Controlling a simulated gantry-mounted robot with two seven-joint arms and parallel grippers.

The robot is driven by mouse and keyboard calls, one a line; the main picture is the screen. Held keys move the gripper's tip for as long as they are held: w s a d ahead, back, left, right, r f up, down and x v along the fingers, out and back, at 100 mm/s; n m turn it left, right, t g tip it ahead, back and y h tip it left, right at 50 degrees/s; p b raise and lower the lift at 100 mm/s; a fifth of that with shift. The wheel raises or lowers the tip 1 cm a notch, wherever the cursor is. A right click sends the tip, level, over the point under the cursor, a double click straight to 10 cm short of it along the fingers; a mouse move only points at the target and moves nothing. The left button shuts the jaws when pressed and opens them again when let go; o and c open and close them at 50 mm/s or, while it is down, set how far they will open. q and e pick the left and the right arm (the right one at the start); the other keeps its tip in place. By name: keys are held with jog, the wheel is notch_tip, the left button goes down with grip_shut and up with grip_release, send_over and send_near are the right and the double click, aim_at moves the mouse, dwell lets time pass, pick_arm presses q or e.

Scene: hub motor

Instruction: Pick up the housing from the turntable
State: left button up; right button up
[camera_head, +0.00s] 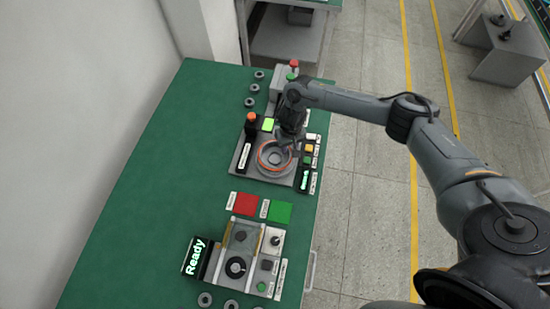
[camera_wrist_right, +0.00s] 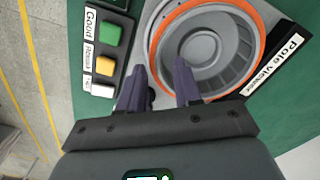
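The housing (camera_head: 272,160) is a grey, round, hollow part on the turntable station, with an orange ring around it. It fills the top of the right wrist view (camera_wrist_right: 212,58), where stepped rings show inside. I cannot separate the turntable beneath it from the housing. My right gripper (camera_head: 285,142) is over the housing's right far side in the head view. In the wrist view its two dark fingers (camera_wrist_right: 160,72) are apart with nothing held; one is near the outer edge, the other over the inside. I cannot tell whether they touch it. My left gripper is not in view.
Green, orange and white buttons (camera_wrist_right: 105,63) stand close beside the housing. Red (camera_head: 245,204) and green (camera_head: 280,212) pads and a "Ready" station (camera_head: 236,267) are in front. The green table's left side (camera_head: 150,200) is clear.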

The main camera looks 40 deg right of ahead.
jog(key=shift+f, duration=0.5)
jog(key=shift+d, duration=0.1)
jog(key=c, duration=0.6)
grip_shut()
jog(key=shift+r, duration=0.1)
